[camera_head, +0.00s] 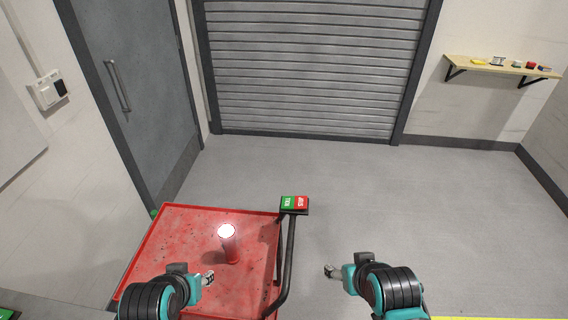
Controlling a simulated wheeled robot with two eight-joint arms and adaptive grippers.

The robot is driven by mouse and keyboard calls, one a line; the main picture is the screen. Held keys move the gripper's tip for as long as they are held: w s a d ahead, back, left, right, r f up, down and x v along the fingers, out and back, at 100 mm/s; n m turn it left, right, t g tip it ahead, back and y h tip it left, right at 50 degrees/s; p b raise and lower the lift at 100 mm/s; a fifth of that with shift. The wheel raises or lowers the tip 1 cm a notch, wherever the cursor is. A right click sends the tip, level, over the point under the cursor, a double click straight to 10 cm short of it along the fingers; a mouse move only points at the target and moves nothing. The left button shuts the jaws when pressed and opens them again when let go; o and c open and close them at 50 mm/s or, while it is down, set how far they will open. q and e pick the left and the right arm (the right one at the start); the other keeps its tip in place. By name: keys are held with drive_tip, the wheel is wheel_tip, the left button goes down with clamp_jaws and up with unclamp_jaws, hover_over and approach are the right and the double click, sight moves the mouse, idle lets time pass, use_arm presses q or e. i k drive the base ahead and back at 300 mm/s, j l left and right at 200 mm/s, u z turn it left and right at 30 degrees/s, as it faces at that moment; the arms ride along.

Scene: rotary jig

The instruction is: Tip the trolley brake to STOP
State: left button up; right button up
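The red trolley (185,225) stands at lower left, with a dark bar handle (290,262) along its right side. The brake rocker (294,204) is at the far right corner of the trolley, green on its left half and red on its right half. The small lettering reads upside down from here; which half is pressed down I cannot tell. My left gripper (209,277) is over the near part of the trolley top, short of the rocker. My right gripper (330,271) is over the floor, right of the handle. Both are clear of the rocker, and their fingers are too small to judge.
A red cylinder with a bright white top (229,246) stands on the trolley. A grey door (130,90) and a roller shutter (310,70) are behind. A wall shelf (490,68) with small items is at upper right. The floor right of the trolley is clear.

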sight(289, 201)
drive_tip(key=l+u, duration=0.35)
drive_tip(key=l, duration=0.25)
drive_tip(key=l+u, duration=0.35)
drive_tip(key=l, duration=0.25)
